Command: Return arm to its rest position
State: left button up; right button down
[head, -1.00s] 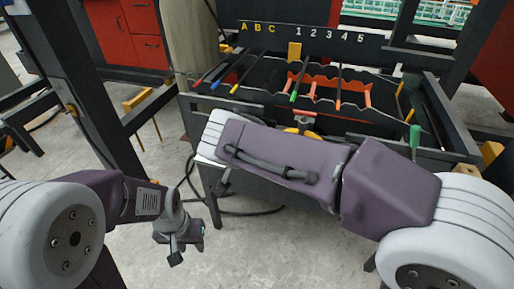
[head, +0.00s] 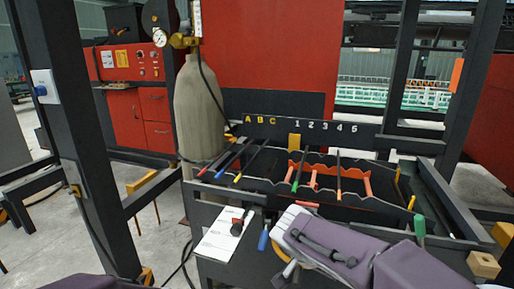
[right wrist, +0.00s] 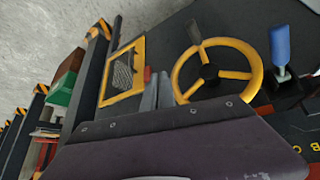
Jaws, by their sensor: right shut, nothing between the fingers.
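My right arm (head: 335,245), purple with a pale ribbed end, lies across the lower right of the head view, in front of the black rack. Its gripper is hidden there. In the right wrist view, two grey fingertips of my right gripper (right wrist: 156,94) show close together past the purple housing, shut and empty. They appear beside a yellow handwheel (right wrist: 215,75) with a black hub; contact cannot be told. My left gripper is out of the head view.
The black rack (head: 270,192) holds several coloured-handled rods below a lettered and numbered board (head: 310,128). A blue-handled lever (head: 263,238) and a white sheet (head: 222,232) are left of my right arm. A dark post (head: 75,130) stands left. Concrete floor shows beyond it.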

jog(key=s+d+f+g+y, duration=0.1)
jog(key=s+d+f+g, duration=0.3)
jog(key=s+d+f, duration=0.4)
jog(key=s+a+f+n+y, duration=0.4)
jog(key=s+a+f+n, duration=0.15)
jog(key=f, duration=0.35)
notch_tip(320, 180, up, 19)
jog(key=w+n+p, duration=0.1)
jog(key=n+p, duration=0.1)
jog(key=p, duration=1.7)
jog(key=shift+r, duration=0.2)
jog(key=shift+w, duration=0.1)
